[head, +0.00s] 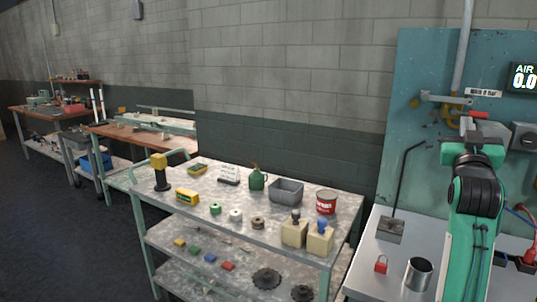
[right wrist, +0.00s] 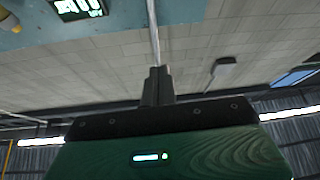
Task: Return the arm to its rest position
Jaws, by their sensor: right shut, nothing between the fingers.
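My right arm (head: 476,225) stands up at the right edge of the head view, in front of the teal wall panel. Its gripper (head: 474,128) is at the top of the arm, close in the picture to a red valve handle (head: 475,114); I cannot tell whether they touch. In the right wrist view the right gripper's fingers (right wrist: 157,74) are together with nothing between them. My left gripper is not in view.
A workbench (head: 365,272) at right bears a metal cup (head: 417,273), a red padlock (head: 381,264) and a block with a bent rod (head: 391,229). The AIR display (head: 523,77) reads 0.0. A crowded cart (head: 190,222) stands left. Open floor (head: 60,225) lies farther left.

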